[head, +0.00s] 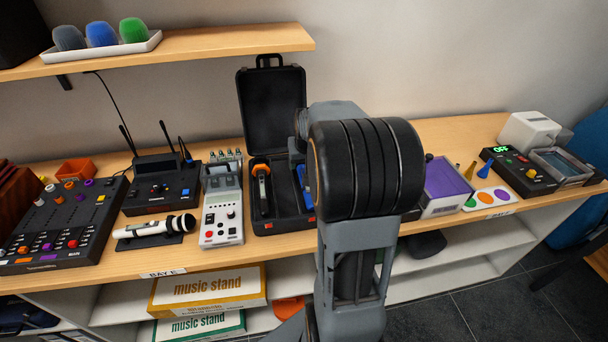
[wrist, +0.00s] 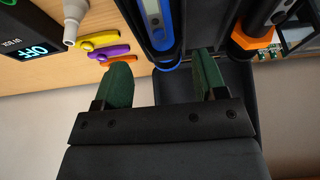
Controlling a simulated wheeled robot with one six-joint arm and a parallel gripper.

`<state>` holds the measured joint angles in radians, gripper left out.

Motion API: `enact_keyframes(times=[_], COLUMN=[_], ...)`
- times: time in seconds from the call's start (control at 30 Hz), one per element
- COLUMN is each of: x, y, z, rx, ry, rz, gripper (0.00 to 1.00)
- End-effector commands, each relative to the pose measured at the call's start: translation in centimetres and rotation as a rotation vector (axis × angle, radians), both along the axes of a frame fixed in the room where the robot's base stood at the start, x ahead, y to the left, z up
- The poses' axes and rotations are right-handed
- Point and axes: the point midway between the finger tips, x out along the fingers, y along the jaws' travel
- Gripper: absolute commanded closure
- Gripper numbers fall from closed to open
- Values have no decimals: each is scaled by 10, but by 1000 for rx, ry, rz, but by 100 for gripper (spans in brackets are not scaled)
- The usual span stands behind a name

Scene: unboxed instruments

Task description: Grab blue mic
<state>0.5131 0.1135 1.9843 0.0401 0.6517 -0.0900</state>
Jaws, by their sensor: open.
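The blue mic (wrist: 157,25) lies in the open black case, its blue band curving toward my gripper in the wrist view. In the head view only slivers of the blue mic (head: 309,199) show beside my arm. My gripper (wrist: 162,72) is open and empty, its two green-padded fingers spread on either side of the line of the blue mic's end. I cannot tell how far above it the fingers are. My arm hides the gripper's fingers in the head view. An orange-ringed mic (head: 262,188) lies in the case to the left; it also shows in the wrist view (wrist: 252,38).
The case's raised lid (head: 271,100) stands behind. A grey-white device (head: 222,205) stands close to the case's left, and a white mic (head: 155,231) lies further left. A purple-topped box (head: 446,182) is right of my arm. A shelf (head: 230,40) overhangs the back left.

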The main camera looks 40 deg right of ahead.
Motion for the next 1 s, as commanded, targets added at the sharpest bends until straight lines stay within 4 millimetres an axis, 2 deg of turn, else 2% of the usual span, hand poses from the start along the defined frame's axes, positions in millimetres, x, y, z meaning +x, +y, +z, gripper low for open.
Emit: enact_keyframes(times=[0.27, 0.6, 0.93, 1.0], x=[5, 17, 19, 19], y=[-2, -9, -9, -9], z=[-16, -54, -59, -59], rx=[2, 1, 0, 0], ry=[4, 3, 0, 0], rz=[0, 0, 0, 0], gripper=[35, 35, 35, 41])
